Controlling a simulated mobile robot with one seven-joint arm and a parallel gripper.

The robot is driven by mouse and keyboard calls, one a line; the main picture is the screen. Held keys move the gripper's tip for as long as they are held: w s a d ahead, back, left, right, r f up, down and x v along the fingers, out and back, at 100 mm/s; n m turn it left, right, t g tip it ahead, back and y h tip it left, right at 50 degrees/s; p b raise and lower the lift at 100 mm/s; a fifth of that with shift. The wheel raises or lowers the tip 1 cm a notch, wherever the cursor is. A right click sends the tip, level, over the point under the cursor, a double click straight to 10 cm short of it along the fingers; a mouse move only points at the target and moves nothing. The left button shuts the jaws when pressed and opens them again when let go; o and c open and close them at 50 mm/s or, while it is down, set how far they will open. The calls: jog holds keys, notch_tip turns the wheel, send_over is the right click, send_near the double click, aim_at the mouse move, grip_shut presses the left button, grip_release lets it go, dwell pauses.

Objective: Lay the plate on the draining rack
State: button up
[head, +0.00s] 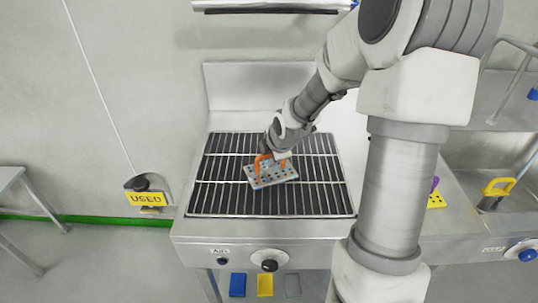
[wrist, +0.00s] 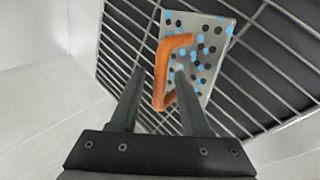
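The plate (head: 271,175) is grey with dark and blue dots and has an orange handle (head: 262,161). It appears to lie flat on the bars of the draining rack (head: 215,190), near its middle. In the wrist view the plate (wrist: 205,40) is over the rack's bars (wrist: 262,95), and the handle (wrist: 161,88) stands between my two fingers. My gripper (wrist: 160,72) is open around the handle, with a narrow gap showing on each side. In the head view my gripper (head: 275,148) is at the plate's far side, and its fingers are largely hidden.
A steel back panel (head: 250,85) rises behind the rack. A yellow USED sign (head: 146,198) is at the left. A sink (head: 490,210) with a yellow handle (head: 497,187) is at the right. A knob (head: 269,260) is on the front panel. The rack around the plate is clear.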

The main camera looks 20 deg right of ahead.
jog(key=shift+r, duration=0.1)
jog(key=shift+s+r+p, duration=0.2)
jog(key=shift+r+p, duration=0.2)
jog(key=shift+r, duration=0.2)
jog(key=p+v, duration=0.7)
jog(key=v, duration=0.4)
jog(key=shift+p, duration=0.35)
jog(key=shift+f, duration=0.2)
